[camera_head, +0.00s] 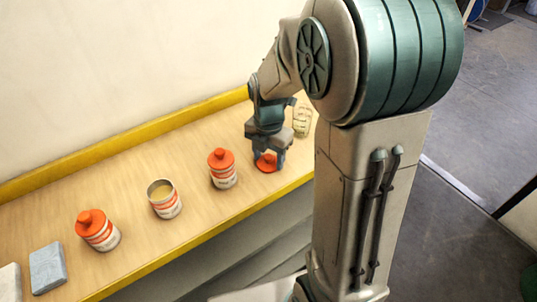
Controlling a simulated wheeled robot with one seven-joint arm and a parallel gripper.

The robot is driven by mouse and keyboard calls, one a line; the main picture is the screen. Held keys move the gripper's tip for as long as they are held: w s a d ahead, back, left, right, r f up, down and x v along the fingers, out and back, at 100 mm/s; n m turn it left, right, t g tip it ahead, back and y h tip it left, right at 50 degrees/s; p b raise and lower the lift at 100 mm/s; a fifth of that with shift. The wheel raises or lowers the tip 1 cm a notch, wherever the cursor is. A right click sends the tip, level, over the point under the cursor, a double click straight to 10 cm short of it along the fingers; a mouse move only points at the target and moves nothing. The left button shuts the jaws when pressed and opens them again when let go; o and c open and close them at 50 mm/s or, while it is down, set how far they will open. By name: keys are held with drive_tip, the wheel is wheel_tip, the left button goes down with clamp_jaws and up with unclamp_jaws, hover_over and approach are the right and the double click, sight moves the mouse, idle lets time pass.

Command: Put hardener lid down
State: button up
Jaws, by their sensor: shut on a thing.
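My gripper (268,157) points down over the right part of the wooden bench and is shut on an orange-red lid (266,166). The lid is low, at or just above the bench top; I cannot tell whether it touches. An open can (164,200) with a white and orange label and yellowish contents stands left of centre, without a lid. A can with an orange lid (223,168) stands between it and my gripper. Another orange-lidded can (98,230) stands further left. I cannot read which label says hardener.
The bench (135,170) has a yellow edge strip (120,142) along the wall. A clear ribbed container (302,121) stands behind my gripper to the right. A grey-blue block (47,268) and a pale block (10,282) lie at the left end. Bare bench shows between the cans.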

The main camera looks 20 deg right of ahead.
sight(269, 156)
drive_tip(key=o, duration=0.9)
drive_tip(key=shift+f, duration=0.1)
drive_tip(key=shift+o, duration=0.2)
wheel_tip(269, 156, up, 12)
drive_tip(key=s+f+m+t, duration=0.2)
drive_tip(key=s+m, duration=1.2)
drive_tip(key=m, duration=1.2)
drive_tip(key=shift+s+f+t, duration=0.15)
drive_tip(key=shift+s+t, duration=0.05)
drive_tip(key=shift+t, duration=0.5)
